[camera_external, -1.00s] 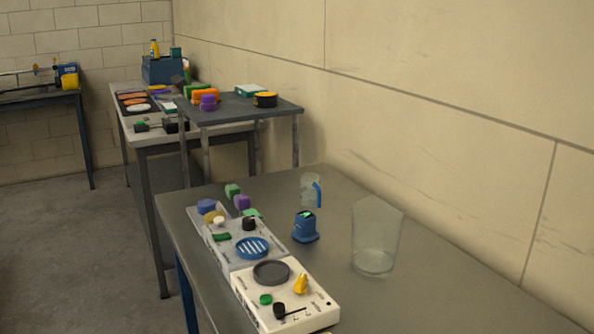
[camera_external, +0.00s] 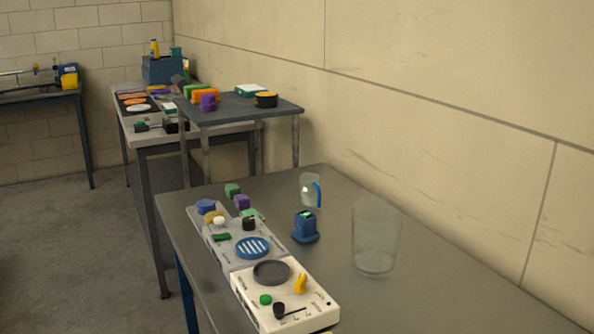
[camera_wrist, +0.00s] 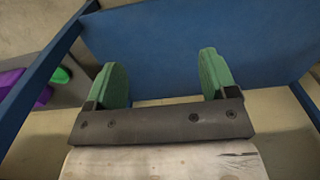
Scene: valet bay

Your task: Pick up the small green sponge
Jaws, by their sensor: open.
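My gripper (camera_wrist: 161,62) shows in the wrist view with two green fingers set wide apart. It is open, with nothing between the fingers. A small green piece (camera_wrist: 62,75) lies at the left of that view beside purple pieces, partly cut off by a blue edge; I cannot tell whether it is the sponge. In the external view, a green block (camera_external: 232,190) stands at the far end of the near table. A longer green block (camera_external: 196,89) lies on the raised dark shelf. I cannot tell which is the sponge. I cannot make out my gripper for sure there.
A blue panel (camera_wrist: 190,45) fills the wrist view behind the fingers. In the external view, a blue bin (camera_external: 162,70) stands on the back table. The near table holds a clear tumbler (camera_external: 376,240), a clear mug (camera_external: 310,190) and a white panel (camera_external: 300,312).

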